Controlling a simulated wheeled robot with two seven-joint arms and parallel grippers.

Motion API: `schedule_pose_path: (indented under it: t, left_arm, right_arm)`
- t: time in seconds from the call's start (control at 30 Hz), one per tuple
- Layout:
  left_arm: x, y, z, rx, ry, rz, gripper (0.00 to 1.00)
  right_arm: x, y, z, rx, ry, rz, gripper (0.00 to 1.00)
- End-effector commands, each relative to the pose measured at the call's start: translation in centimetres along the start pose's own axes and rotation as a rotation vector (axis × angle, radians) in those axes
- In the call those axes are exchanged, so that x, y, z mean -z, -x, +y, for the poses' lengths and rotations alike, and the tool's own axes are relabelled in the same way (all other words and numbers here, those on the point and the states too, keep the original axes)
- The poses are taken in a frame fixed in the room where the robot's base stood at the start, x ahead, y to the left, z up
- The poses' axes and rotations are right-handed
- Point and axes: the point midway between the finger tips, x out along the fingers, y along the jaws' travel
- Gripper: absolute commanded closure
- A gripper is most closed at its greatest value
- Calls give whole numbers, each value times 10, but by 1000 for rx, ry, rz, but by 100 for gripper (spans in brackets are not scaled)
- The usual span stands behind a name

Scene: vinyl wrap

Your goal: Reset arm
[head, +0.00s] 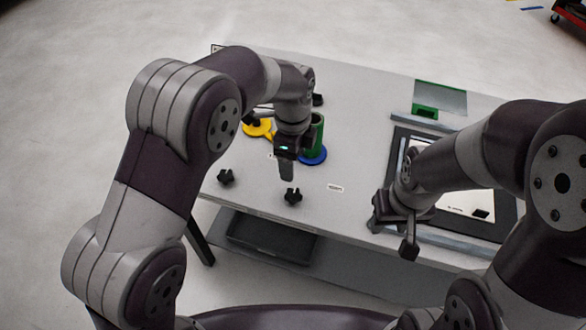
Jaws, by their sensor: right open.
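My left arm reaches in from the left over the grey table (365,115). Its gripper (287,172) points down above the table, in front of a green cylinder on a blue round base (314,156). I see it edge-on, so the gap between its fingers is hidden. My right arm comes in from the right. Its gripper (393,233) is open, with its fingers apart, at the table's front edge beside a dark-framed panel with a white sheet (455,200). I see nothing between its fingers. The right forearm covers part of the panel.
Black knobs stand on the table at the front left (226,177) and front middle (293,197). A yellow round item (256,128) lies behind the left gripper. A green piece (425,111) is at the back right. A dark tray (270,238) sits on the lower shelf.

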Motion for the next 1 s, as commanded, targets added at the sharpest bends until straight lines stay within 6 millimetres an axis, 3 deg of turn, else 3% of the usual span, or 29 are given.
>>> schedule_pose_path:
  t: [0.47,0.57,0.63,0.77,0.9,1.0]
  left_arm:
    - [0,0,0,0,5,0,28]
    - [0,0,-4,17,109,3,28]
    - [0,-9,0,26,286,7,28]
    - [-20,-22,46,28,823,15,28]
    - [-66,-16,119,52,1432,41,28]
    - [-89,-10,170,66,1713,57,28]
  right_arm:
    - [0,0,0,0,0,0,57]
    - [0,0,0,0,0,0,57]
    - [0,0,0,0,0,0,57]
    - [0,0,0,0,0,0,57]
    - [0,0,0,0,0,0,57]
    - [0,0,0,0,0,0,57]
